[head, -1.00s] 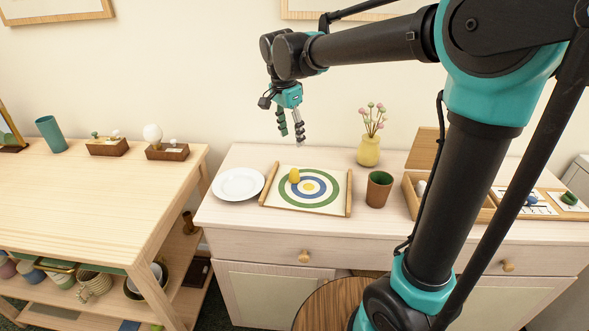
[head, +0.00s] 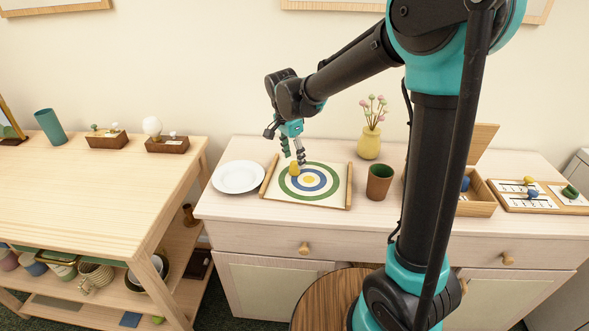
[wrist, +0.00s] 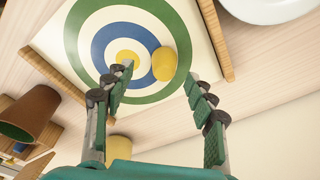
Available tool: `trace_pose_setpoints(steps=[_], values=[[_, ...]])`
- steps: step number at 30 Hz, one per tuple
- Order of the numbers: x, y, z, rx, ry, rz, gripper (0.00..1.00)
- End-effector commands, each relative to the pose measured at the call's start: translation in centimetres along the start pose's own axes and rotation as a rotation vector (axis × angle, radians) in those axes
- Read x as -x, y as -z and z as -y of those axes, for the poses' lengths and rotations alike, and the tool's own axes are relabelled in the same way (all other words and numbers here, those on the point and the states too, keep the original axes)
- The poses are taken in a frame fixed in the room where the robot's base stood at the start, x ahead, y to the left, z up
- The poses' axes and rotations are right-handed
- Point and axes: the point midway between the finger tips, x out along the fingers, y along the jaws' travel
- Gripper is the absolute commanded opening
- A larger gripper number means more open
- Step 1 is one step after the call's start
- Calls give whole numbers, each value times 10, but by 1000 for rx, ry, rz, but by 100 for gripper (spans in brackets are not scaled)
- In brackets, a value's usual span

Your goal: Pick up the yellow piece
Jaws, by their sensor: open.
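The yellow piece (head: 294,169) is a small rounded lump on the upper left part of the target board (head: 335,197), which has green and blue rings and a yellow centre. In the wrist view the yellow piece (wrist: 164,63) lies over the rings, between the lines of my two fingers and beyond their tips. My gripper (head: 293,156) is open and empty, pointing down just above the piece. The wrist view shows its fingers (wrist: 158,82) spread apart, not touching the piece.
A white plate (head: 238,177) sits left of the board and a brown cup with a green inside (head: 379,182) right of it. A yellow vase with flowers (head: 368,143) stands behind. A wooden box (head: 478,199) is further right. Wooden rails (head: 270,175) edge the board.

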Motion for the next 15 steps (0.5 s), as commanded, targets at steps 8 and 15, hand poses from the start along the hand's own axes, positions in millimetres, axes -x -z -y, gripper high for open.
trace_pose_setpoints(steps=[8, 15], values=[[-38, 2, 6, -1, 0, 0, 56], [-45, 1, 6, 0, 0, 0, 56]])
